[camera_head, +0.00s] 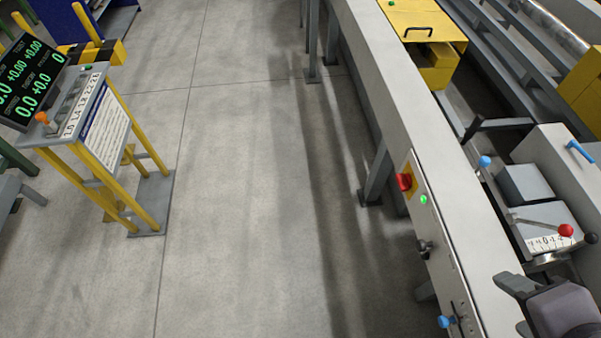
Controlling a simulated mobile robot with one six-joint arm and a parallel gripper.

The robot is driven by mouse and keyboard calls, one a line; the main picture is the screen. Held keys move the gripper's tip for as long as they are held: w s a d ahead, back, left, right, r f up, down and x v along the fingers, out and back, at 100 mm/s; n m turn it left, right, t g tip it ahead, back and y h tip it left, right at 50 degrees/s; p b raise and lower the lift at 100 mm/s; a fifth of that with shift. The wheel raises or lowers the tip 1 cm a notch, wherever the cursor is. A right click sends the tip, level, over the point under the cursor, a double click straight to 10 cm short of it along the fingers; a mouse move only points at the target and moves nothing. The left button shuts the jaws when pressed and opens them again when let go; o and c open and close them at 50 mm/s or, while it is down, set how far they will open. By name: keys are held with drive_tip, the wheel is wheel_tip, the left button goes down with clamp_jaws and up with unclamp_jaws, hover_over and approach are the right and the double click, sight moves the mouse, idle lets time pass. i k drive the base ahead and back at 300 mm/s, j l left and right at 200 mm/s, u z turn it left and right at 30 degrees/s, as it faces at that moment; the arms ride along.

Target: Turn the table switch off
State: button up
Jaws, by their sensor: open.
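A red switch handle (404,181) on a yellow plate sits on the control panel (433,225) on the side of the grey runout table (379,75). A green lamp (423,199) beside it looks lit. A black knob (425,247) and a blue knob (446,321) are lower on the same panel. No label is readable, so I cannot tell which control is the table switch. My gripper (519,306) is at the bottom right, open, with nothing visible between its fingers. It is over the near end of the table, well apart from the red handle.
A machine with blue levers (484,162) and a red-knobbed lever (565,230) stands right of the table. A yellow box (420,22) is at the back. A yellow-legged console (103,145) with a display stands at left. The floor between is clear.

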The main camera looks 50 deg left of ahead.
sight(404, 182)
drive_tip(key=u, duration=0.95)
drive_tip(key=i+j+z, duration=0.3)
drive_tip(key=z, duration=0.15)
drive_tip(key=i+j+z, duration=0.4)
